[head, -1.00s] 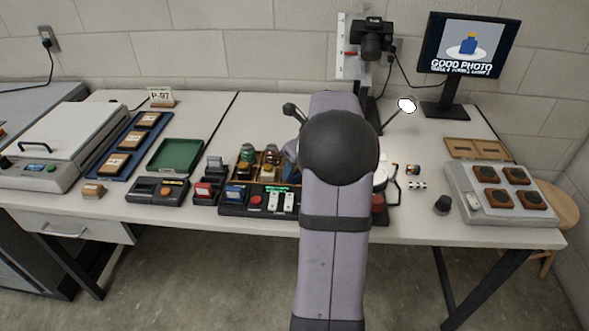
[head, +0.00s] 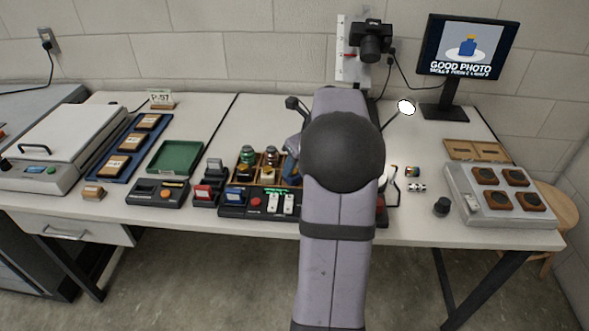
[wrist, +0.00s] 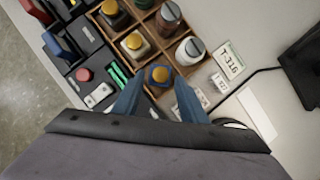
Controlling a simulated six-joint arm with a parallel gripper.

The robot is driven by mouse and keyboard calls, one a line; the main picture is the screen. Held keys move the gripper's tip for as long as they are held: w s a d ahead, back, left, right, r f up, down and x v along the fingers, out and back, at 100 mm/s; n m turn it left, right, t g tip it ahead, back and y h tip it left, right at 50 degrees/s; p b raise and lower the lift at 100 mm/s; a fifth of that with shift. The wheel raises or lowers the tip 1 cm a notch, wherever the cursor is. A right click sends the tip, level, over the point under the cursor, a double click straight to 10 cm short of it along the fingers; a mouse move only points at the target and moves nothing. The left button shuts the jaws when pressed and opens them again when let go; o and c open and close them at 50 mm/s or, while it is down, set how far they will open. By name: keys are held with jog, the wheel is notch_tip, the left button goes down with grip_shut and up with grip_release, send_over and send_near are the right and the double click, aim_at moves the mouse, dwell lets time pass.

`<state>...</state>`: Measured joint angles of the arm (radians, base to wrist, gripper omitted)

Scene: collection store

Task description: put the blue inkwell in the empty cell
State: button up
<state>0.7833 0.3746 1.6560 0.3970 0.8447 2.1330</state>
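The blue inkwell (wrist: 158,76), with a square blue body and an orange-yellow cap, shows in the wrist view at the near corner of a wooden divided tray (wrist: 150,92). It stands upright and looks to be within a cell. My gripper (wrist: 159,82) has one blue-grey finger on each side of it. A narrow gap seems to show between each finger and the inkwell, so the fingers look open around it. In the head view my arm covers the inkwell and part of the tray (head: 237,175). I cannot make out a clearly empty cell.
Other bottles stand in the tray, including a yellow-capped one (wrist: 135,43) and a grey-capped one (wrist: 190,50). A label card (wrist: 229,62) lies beside it. A control box (head: 231,210) sits in front; a green tray (head: 176,156) lies left.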

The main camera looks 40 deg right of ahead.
jog(key=v, duration=0.9)
jog(key=shift+p, duration=0.45)
jog(key=a+f+n, duration=0.1)
jog(key=a+n, duration=0.2)
jog(key=a+f+n+g, duration=0.1)
jog(key=a+f+n, duration=0.1)
jog(key=a+n, duration=0.1)
jog(key=a+f+n, duration=0.1)
jog(key=a+n, duration=0.2)
jog(key=a, duration=0.1)
jog(key=shift+a+f+y, duration=0.3)
jog(key=shift+y, duration=0.1)
jog(key=s+a+f+n+g, duration=0.2)
jog(key=s+a+f+n, duration=0.3)
jog(key=n, duration=0.8)
jog(key=s+a+f+n+g, duration=0.1)
jog(key=s+a+f+n, duration=0.5)
jog(key=s+a+n, duration=0.4)
jog(key=a+n, duration=0.4)
jog(key=shift+a+f+g+h, duration=0.25)
jog(key=shift+a+g+h, duration=0.05)
jog(key=shift+g+h, duration=0.1)
jog(key=shift+r, duration=0.1)
